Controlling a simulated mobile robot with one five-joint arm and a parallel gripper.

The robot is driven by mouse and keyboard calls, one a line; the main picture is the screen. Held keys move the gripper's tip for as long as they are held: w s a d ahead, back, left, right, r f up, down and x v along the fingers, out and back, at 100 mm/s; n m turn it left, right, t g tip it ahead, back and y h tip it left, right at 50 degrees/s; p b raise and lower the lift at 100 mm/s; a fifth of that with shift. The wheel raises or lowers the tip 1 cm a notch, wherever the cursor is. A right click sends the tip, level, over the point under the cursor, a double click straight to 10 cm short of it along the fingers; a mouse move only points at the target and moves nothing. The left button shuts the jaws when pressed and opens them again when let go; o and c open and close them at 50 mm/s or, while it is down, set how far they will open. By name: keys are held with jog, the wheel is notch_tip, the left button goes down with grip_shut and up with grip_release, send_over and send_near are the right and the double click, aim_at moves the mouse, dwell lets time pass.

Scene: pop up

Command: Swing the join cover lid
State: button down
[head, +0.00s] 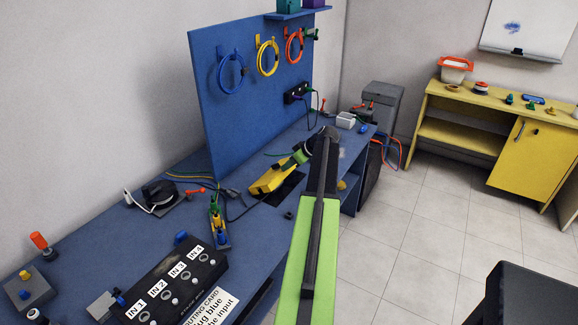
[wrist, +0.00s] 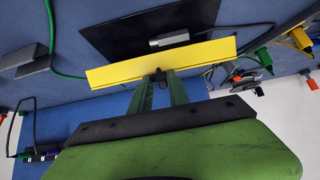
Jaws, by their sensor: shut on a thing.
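The join cover lid is the yellow plate (head: 264,183) on the blue bench in the head view, beside a dark rectangular area. In the wrist view the lid (wrist: 110,74) is a long yellow strip, seen nearly edge-on, at the near side of the black area (wrist: 125,32). A small silver block (wrist: 169,40) lies on the black. My gripper (head: 296,160) is at the lid; in the wrist view its green fingers (wrist: 160,84) stand on both sides of a small dark knob at the lid's edge. The gripper is shut on this knob. My arm partly hides the area right of the lid.
A black input box (head: 170,280) and a yellow-and-blue connector (head: 217,225) sit on the bench nearer the camera. A blue pegboard (head: 215,130) with coiled cables stands behind. A thin cable (head: 240,207) runs close to the lid. A small black knob (head: 289,215) sits near the bench edge.

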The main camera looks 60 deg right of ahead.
jog(key=shift+w+r+p, duration=0.55)
jog(key=shift+w+r, duration=0.05)
jog(key=shift+w, duration=0.2)
jog(key=shift+w+r+p, duration=0.5)
jog(key=shift+w+r, duration=0.05)
jog(key=shift+w, duration=0.35)
jog(key=shift+w+r+p, duration=0.35)
jog(key=shift+w, duration=0.55)
jog(key=shift+w+r+p, duration=0.3)
jog(key=shift+w, duration=0.8)
